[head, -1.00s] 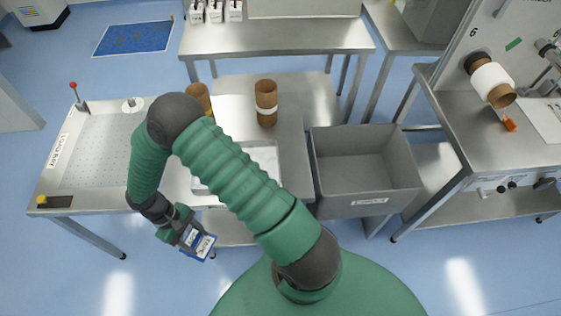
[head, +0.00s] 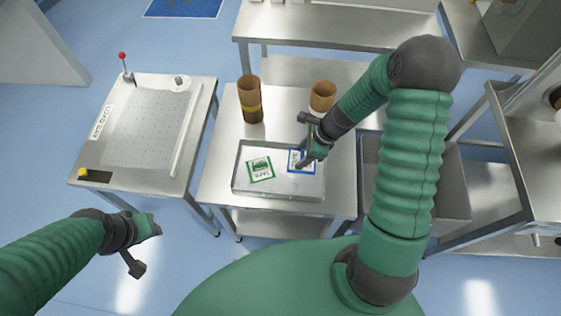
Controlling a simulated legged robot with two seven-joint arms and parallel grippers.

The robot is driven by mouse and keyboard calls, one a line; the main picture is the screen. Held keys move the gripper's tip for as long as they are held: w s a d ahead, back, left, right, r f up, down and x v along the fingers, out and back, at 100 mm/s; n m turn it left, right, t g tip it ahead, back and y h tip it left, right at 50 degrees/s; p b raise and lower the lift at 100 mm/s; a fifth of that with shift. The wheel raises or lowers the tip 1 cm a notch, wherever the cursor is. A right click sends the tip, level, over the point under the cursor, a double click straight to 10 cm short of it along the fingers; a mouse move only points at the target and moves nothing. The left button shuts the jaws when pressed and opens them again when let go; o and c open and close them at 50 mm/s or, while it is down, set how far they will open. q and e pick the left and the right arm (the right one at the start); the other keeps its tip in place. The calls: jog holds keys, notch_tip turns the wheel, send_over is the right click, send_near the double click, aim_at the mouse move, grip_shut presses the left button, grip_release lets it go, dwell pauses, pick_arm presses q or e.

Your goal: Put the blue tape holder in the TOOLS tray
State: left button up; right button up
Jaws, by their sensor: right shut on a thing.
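The blue-edged tape holder (head: 302,162), flat with a white label, is at the right part of a shallow metal tray (head: 247,192). My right gripper (head: 307,154) reaches down from the right and is shut on the holder's right side. I cannot tell whether the holder touches the tray floor. A green-edged holder labelled TAPE (head: 261,169) lies in the tray's left part, apart from the blue one. No TOOLS label is readable on the tray. My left gripper (head: 150,248) is open and empty over the floor at lower left, well away from the tray.
The tray sits on a steel table (head: 222,160). A perforated-top table (head: 140,130) is at left. A grey bin (head: 455,190) is partly hidden by my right arm.

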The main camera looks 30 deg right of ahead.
notch_tip(320, 180, down, 9)
jog(key=shift+a+f, duration=0.1)
jog(key=shift+f, duration=0.1)
jog(key=shift+s, duration=0.1)
jog(key=o, duration=1.5)
